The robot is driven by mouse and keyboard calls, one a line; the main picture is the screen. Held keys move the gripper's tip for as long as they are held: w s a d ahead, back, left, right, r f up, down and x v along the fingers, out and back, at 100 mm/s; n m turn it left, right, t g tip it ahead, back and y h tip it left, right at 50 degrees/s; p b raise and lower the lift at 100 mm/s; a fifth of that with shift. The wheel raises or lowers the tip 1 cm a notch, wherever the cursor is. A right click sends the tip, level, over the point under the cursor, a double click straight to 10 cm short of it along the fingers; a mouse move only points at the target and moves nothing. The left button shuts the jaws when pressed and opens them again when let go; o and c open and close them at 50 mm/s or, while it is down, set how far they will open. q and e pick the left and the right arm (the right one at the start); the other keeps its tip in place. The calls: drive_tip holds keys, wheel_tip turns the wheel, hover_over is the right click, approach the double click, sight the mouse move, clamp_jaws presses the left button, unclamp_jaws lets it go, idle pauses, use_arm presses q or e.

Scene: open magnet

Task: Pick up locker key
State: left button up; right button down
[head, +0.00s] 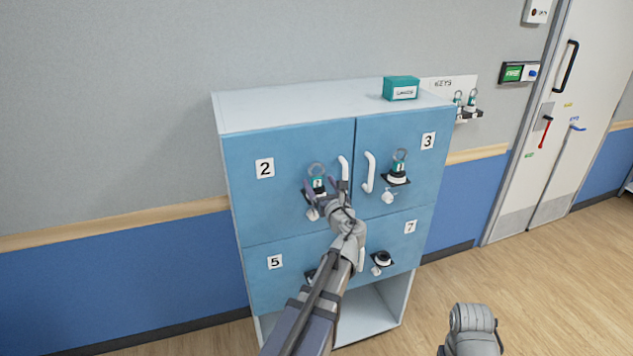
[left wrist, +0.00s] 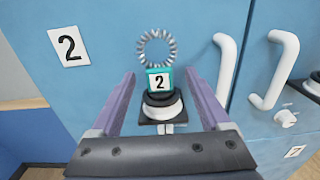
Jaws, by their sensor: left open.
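The locker key at door 2 has a teal tag marked 2 and a coiled ring (head: 317,170), and it sits upright on a black and white round mount on the blue door. In the left wrist view the tag (left wrist: 159,80) stands between my two fingers. My left gripper (head: 325,190) is open, with one finger on each side of the tag and mount. I see gaps between the fingers and the tag. A similar key with a teal tag (head: 400,166) sits on the mount of door 3. My right gripper is out of view.
White handles (head: 369,172) stick out of the doors close to the right of my left gripper. Door 7 has a black mount (head: 381,259) without a key. A teal box (head: 401,88) stands on the cabinet top. More keys hang on a wall rack (head: 468,108).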

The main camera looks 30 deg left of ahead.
sight(317, 181)
use_arm(q)
drive_tip(key=x, duration=0.4)
drive_tip(key=shift+f, duration=0.1)
drive_tip(key=shift+s, duration=0.1)
drive_tip(key=shift+c, duration=0.2)
clamp_jaws()
